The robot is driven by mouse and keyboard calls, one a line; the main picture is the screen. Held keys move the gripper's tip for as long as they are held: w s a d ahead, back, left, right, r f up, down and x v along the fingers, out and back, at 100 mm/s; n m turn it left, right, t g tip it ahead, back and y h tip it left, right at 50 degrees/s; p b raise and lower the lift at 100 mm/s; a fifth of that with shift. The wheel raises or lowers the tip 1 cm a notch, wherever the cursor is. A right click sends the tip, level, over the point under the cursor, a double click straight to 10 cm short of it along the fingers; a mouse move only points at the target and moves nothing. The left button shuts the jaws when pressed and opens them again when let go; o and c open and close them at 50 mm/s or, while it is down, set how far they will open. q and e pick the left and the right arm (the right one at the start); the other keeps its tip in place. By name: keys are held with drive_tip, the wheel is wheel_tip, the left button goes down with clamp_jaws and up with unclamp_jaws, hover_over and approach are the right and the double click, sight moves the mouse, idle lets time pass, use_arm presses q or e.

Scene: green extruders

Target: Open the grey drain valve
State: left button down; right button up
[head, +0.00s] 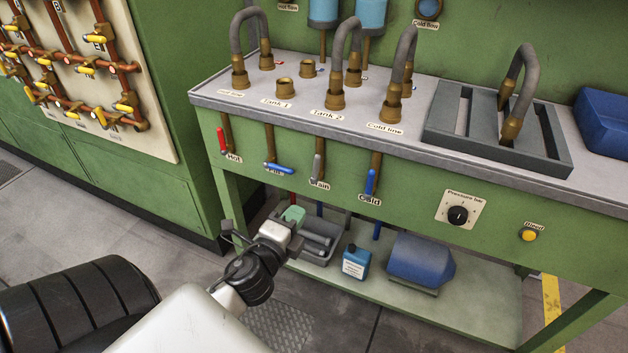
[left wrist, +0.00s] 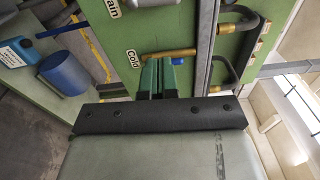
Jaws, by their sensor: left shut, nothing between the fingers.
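The grey drain valve handle (head: 317,168) hangs on the green bench front in the head view, pointing down along its brass pipe and partly covering the Drain label. My left gripper (head: 293,214) is below and a little left of it, apart from it. Its green fingers are shut and empty; they also show in the left wrist view (left wrist: 162,66), close to the Cold label (left wrist: 133,58). My right gripper is not in view.
Beside the drain valve are the red hot handle (head: 222,141), the blue fill handle (head: 279,168) and the blue cold handle (head: 370,182). A grey bin (head: 318,246), a blue bottle (head: 356,262) and a blue container (head: 421,259) stand on the lower shelf (head: 470,305).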

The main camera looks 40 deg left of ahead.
use_arm(q)
drive_tip(key=a+m+h, duration=0.1)
drive_tip(key=m+h, duration=0.1)
drive_tip(key=p, duration=0.1)
approach(315, 166)
drive_tip(key=w+d, duration=0.3)
drive_tip(key=w, duration=0.2)
drive_tip(key=shift+w+a+f+h, duration=0.4)
drive_tip(key=shift+w+a, duration=0.35)
drive_tip(key=shift+w, duration=0.05)
drive_tip(key=shift+w+a, duration=0.5)
drive_tip(key=shift+a+n, duration=0.3)
drive_tip(key=shift+w+a+n+b, duration=0.1)
drive_tip(key=shift+a+n+b, duration=0.2)
drive_tip(key=shift+n+b, duration=0.1)
drive_tip(key=shift+r+t, duration=0.2)
drive_tip(key=shift+t, duration=0.1)
